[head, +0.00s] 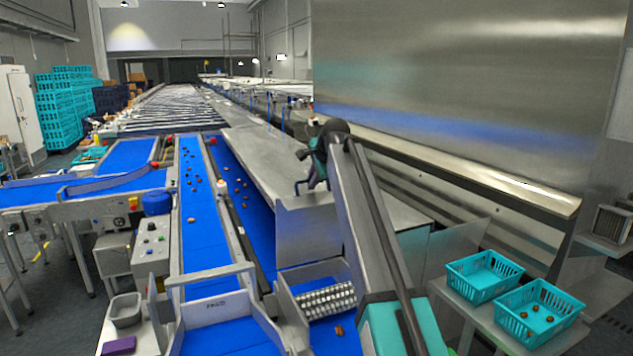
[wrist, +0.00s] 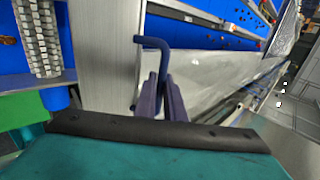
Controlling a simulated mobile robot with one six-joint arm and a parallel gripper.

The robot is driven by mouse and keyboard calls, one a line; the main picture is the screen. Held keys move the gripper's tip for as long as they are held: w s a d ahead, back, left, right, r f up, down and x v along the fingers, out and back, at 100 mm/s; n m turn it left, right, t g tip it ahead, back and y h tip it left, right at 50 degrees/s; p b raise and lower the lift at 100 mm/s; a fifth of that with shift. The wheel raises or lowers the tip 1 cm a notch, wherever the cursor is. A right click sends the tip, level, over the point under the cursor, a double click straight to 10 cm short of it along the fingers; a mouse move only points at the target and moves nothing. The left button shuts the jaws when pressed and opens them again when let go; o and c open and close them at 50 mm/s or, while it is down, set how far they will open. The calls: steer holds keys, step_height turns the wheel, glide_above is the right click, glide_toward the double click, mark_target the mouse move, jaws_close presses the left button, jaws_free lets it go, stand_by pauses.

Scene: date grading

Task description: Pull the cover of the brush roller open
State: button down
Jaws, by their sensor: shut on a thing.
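The brush roller (head: 326,301) lies low in front of my arm in the head view, its bristled rows uncovered. It also shows at the upper left of the wrist view (wrist: 38,40). Behind it a plain grey metal cover panel (head: 305,240) stands upright; a grey panel edge (wrist: 98,50) shows beside the roller in the wrist view. My gripper (head: 314,178) is above the panel's top edge. In the wrist view its fingers (wrist: 160,95) are shut on a dark blue bent handle (wrist: 152,43). The handle's lower part is hidden by the fingers.
Blue belts (head: 203,220) carrying dates run to the left of the panel. A long metal housing (head: 470,170) stands close on the right. Turquoise baskets (head: 484,276) sit on a stand at lower right. A control box (head: 150,245) is at left.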

steer(key=shift+w+a, duration=0.1)
steer(key=shift+w, duration=0.1)
stand_by(0.3)
steer(key=c, duration=1.8)
jaws_free()
steer(key=shift+c, duration=0.2)
steer(key=b+v, duration=0.5)
steer(key=v, duration=0.8)
steer(key=shift+r, duration=0.4)
steer(key=shift+s, duration=0.15)
